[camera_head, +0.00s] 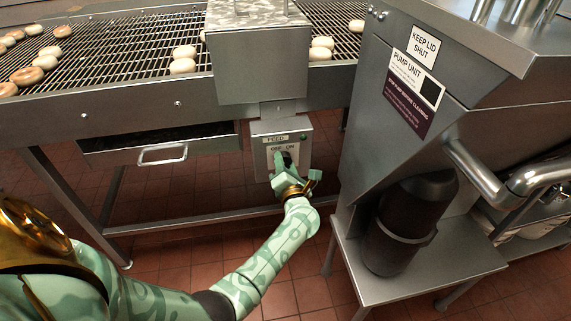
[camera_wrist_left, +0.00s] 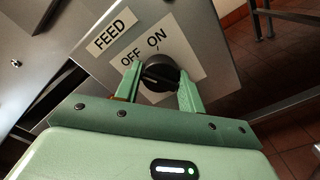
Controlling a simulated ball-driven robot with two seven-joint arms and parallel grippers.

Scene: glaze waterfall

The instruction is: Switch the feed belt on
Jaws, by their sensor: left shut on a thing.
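The feed switch box (camera_head: 301,133) hangs below the conveyor, with a FEED label and OFF and ON marks. In the left wrist view its plate (camera_wrist_left: 196,43) shows OFF at left and ON to the right of it. The black rotary knob (camera_wrist_left: 158,70) sits below these marks. My left gripper (camera_head: 285,165) is shut on the knob, one green finger on each side, as the left wrist view shows. The feed belt (camera_head: 120,45) is a wire mesh carrying several round buns. My right gripper is not in view.
A steel pump unit (camera_head: 385,120) stands close to the right of the switch, with a black cylinder (camera_head: 408,225) on a low stand. A drawer with a handle (camera_head: 162,154) is at left under the conveyor. A grey housing (camera_head: 258,60) overhangs the switch.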

